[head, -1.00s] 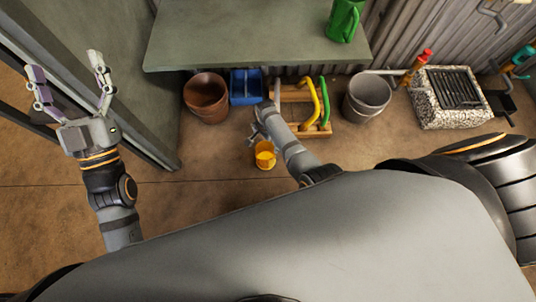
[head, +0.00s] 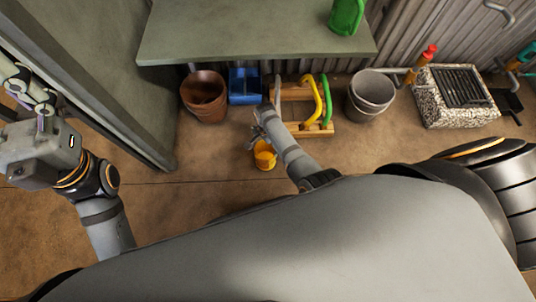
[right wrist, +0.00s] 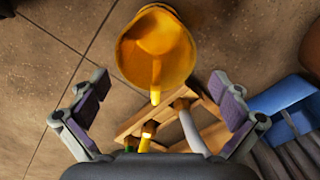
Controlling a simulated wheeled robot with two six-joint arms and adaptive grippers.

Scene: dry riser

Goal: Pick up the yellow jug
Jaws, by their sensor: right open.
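The yellow jug (head: 265,159) stands on the brown floor below the bench, and my right gripper (head: 257,135) is just above it, partly covering it in the head view. In the right wrist view the jug (right wrist: 157,50) is seen from above, its handle pointing toward the gripper. The open right fingers (right wrist: 160,88) are spread to either side of the handle, with nothing held. I cannot tell whether they touch the jug. My left gripper (head: 30,95) is at the far left edge, its fingers apart and empty, well away from the jug.
A wooden rack (head: 290,92) with yellow and green curved handles stands close behind the right gripper. A brown pot (head: 205,98), a blue bin (head: 244,86) and a grey bucket (head: 369,95) line the wall. The bench (head: 250,35) overhangs behind. Floor left of the jug is clear.

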